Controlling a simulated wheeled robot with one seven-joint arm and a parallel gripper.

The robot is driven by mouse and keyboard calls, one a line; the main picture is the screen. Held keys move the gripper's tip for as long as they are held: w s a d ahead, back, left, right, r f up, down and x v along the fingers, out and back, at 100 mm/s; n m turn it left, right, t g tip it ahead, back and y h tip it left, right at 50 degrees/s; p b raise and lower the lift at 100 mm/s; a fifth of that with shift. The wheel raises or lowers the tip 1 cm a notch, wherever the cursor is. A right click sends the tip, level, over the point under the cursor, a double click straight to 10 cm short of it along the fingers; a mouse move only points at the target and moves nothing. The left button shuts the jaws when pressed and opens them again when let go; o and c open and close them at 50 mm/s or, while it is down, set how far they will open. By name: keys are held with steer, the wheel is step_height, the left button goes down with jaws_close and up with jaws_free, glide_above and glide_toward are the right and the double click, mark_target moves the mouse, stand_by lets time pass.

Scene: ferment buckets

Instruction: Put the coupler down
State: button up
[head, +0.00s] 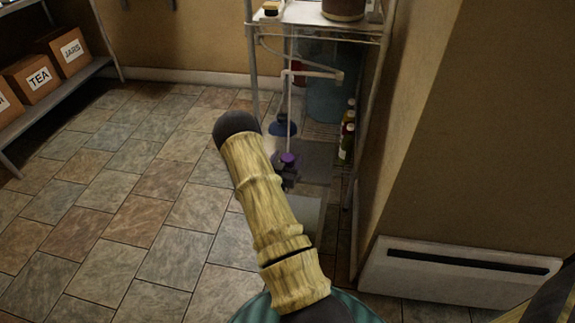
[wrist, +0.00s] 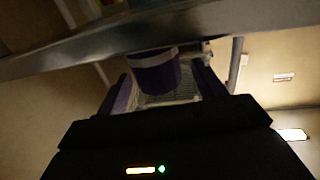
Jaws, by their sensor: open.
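My gripper (wrist: 165,88) is open in the wrist view, with a dark finger on each side. A purple, rounded piece with a pale edge (wrist: 155,74) shows between the fingers; it may be the coupler. I cannot tell whether a finger touches it. In the head view a small purple piece (head: 289,158) shows low in the rack, just right of my arm, beside dark parts. I cannot tell whether it is the same piece. My arm hides part of that area.
A wire rack (head: 315,28) stands ahead, holding a blue bucket (head: 327,95), a white pipe (head: 290,98) and several bottles (head: 347,135). A metal shelf edge (wrist: 150,30) crosses close above my gripper. A wall heater (head: 455,270) is at right. The tiled floor (head: 120,190) at left is clear.

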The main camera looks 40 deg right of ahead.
mark_target(288, 156)
steer(key=shift+w+d, duration=0.35)
steer(key=shift+d, duration=0.25)
steer(key=c, duration=1.2)
step_height(288, 156, up, 10)
steer(key=p, duration=0.3)
steer(key=shift+c, duration=0.2)
steer(key=shift+a+r, duration=0.1)
